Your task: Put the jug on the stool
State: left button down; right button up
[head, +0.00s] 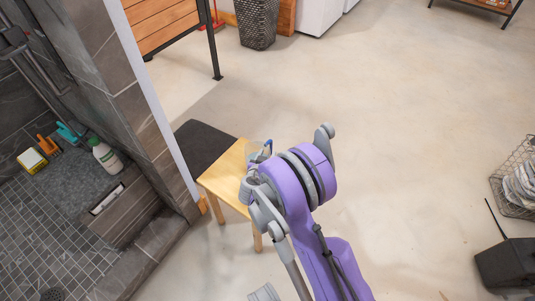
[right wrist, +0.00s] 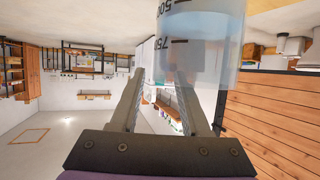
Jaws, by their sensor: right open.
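The stool (head: 222,176) has a light wooden top and legs and stands by the end of the tiled wall in the head view. The jug (head: 254,150), clear with a blue part, shows over the stool's right side, partly hidden by my right arm. The right wrist view shows the jug (right wrist: 200,45) large and upside down, with dark volume marks, close to the fingertips. My right gripper (right wrist: 155,85) is open, its two fingers apart; the jug overlaps the right-hand finger in that view. I cannot tell whether they touch. My left gripper is not in view.
A dark mat (head: 205,148) lies behind the stool. A tiled shower with a white-green bottle (head: 106,156) is at the left. A wire basket (head: 518,180) and a black box (head: 508,262) stand at the right. The floor between is clear.

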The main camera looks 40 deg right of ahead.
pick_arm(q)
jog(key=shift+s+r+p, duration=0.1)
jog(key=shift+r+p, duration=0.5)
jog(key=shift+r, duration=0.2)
pick_arm(e)
jog(key=s+a+r+n+g+y, duration=0.1)
jog(key=s+a+r+n+y, duration=0.2)
jog(key=s+a, duration=0.3)
jog(key=s+a+r+n+g+y, duration=0.1)
jog(key=s+a+r+n+y, duration=0.2)
jog(key=s, duration=1)
jog(key=s+a+r+n+g+y, duration=0.2)
jog(key=s+a+r, duration=0.4)
jog(key=s+a, duration=0.3)
jog(key=shift+s+a+r+n+y, duration=0.35)
jog(key=shift+a+n+y, duration=0.35)
jog(key=shift+n+y, duration=0.2)
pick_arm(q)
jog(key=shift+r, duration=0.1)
pick_arm(e)
jog(key=shift+r, duration=0.1)
